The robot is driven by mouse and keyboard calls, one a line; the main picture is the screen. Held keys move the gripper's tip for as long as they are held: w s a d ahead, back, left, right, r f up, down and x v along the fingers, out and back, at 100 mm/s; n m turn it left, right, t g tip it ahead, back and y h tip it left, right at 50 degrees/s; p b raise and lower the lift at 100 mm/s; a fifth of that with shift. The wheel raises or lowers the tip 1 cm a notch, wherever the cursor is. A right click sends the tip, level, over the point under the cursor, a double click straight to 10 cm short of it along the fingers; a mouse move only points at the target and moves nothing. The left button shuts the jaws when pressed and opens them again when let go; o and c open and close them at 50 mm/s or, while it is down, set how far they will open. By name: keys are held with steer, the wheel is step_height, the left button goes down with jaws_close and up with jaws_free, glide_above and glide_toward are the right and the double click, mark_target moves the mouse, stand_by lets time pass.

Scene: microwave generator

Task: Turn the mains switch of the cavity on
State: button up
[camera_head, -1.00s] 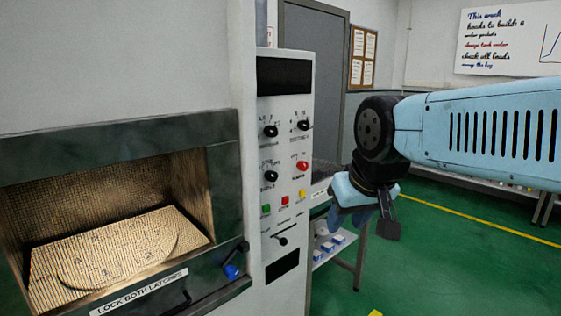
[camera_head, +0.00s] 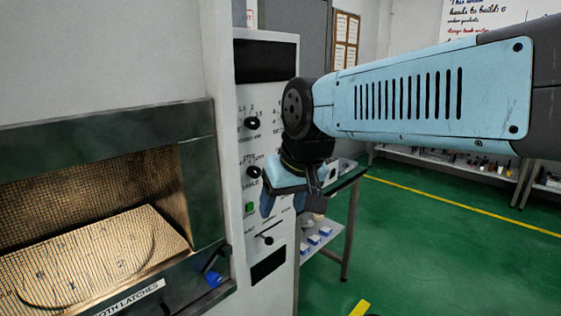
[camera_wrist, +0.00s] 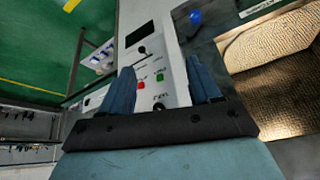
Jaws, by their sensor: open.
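The control panel (camera_head: 266,180) is a tall white column right of the cavity. Low on it is a small black lever switch (camera_head: 268,240), taken to be the mains switch, above a dark slot; its on or off position cannot be told. In the wrist view the lever (camera_wrist: 142,50) shows beyond and between the fingers. My gripper (camera_head: 285,204) is open and empty, in front of the panel's right side, above the lever in the picture. In the wrist view my gripper (camera_wrist: 160,64) points at the panel, apart from the lever.
A green button (camera_head: 250,209) and black knobs (camera_head: 252,123) sit above the lever; my arm hides other controls. The open lit cavity (camera_head: 90,250) is left, with a blue-knobbed latch (camera_head: 214,279) near the panel. A shelf unit (camera_head: 335,222) stands right; green floor beyond is clear.

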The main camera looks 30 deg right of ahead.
steer(key=w+f+m+y, duration=0.1)
steer(key=w+a+f+m+g+y, duration=0.1)
steer(key=w+m+y, duration=0.1)
steer(key=w+a+f+m+g+y, duration=0.1)
steer(key=w+f+m+y, duration=0.1)
steer(key=shift+w+a, duration=0.1)
steer(key=shift+a, duration=0.05)
steer(key=w+d+m+t+y, duration=0.2)
steer(key=w+d+m+y, duration=0.2)
steer(key=w+m, duration=0.3)
steer(key=w+d+f+m+t+h, duration=0.1)
steer(key=w+d+m+t, duration=0.25)
steer(key=d, duration=0.45)
steer(key=w+d+f+m+t+h, duration=0.1)
steer(key=w+d+m+t, duration=0.25)
steer(key=d, duration=0.35)
steer(key=w+d+f+m+t+h, duration=0.1)
steer(key=w+d+m+t, duration=0.1)
steer(key=d+m+t, duration=0.45)
steer(key=w+a+n, duration=0.1)
steer(key=w, duration=0.3)
steer(key=w+a+n+g, duration=0.1)
steer(key=w, duration=0.3)
steer(key=w+a+n, duration=0.1)
steer(key=w, duration=0.4)
steer(key=shift+g, duration=0.35)
steer(key=shift+c, duration=0.2)
